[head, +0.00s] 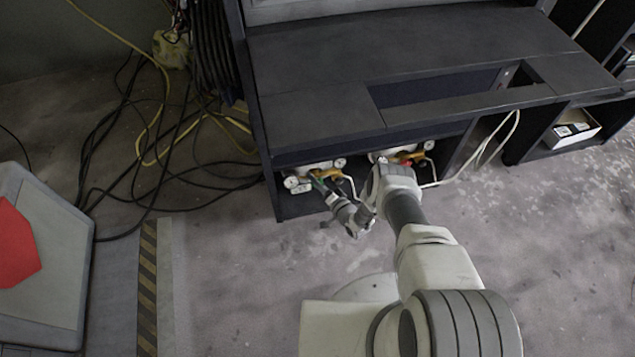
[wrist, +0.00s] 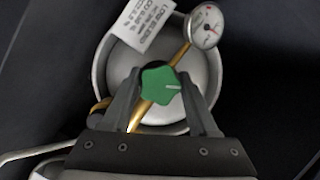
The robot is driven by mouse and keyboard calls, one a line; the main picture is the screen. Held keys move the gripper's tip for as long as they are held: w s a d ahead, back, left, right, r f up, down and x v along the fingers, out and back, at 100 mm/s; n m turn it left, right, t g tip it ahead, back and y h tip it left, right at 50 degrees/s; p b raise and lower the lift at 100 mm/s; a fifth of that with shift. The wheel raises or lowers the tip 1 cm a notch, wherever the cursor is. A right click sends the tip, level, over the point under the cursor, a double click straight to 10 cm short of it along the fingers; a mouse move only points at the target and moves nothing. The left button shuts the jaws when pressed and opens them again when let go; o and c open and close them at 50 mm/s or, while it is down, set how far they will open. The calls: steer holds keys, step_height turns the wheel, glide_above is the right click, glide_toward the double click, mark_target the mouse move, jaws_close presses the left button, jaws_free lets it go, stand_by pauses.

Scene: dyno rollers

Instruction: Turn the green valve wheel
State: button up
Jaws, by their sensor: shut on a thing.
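The green valve wheel (wrist: 160,91) is in the middle of the wrist view, on a brass stem in front of a pale round cylinder (wrist: 112,66). It has a small white mark on its right side. My gripper (wrist: 162,88) has one finger on each side of the wheel and is shut on it. In the head view my gripper (head: 320,184) reaches into the low opening under the dark bench, at the left cylinder. The wheel is mostly hidden there by my gripper and too small to make out clearly.
A round gauge (wrist: 206,26) and a white paper tag (wrist: 147,22) sit close to the wheel. A second valve assembly (head: 415,157) is to the right. Black and yellow cables (head: 150,150) lie on the left floor. The front floor is open.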

steer(key=o, duration=1.4)
steer(key=shift+c, duration=0.2)
steer(key=shift+s, duration=0.1)
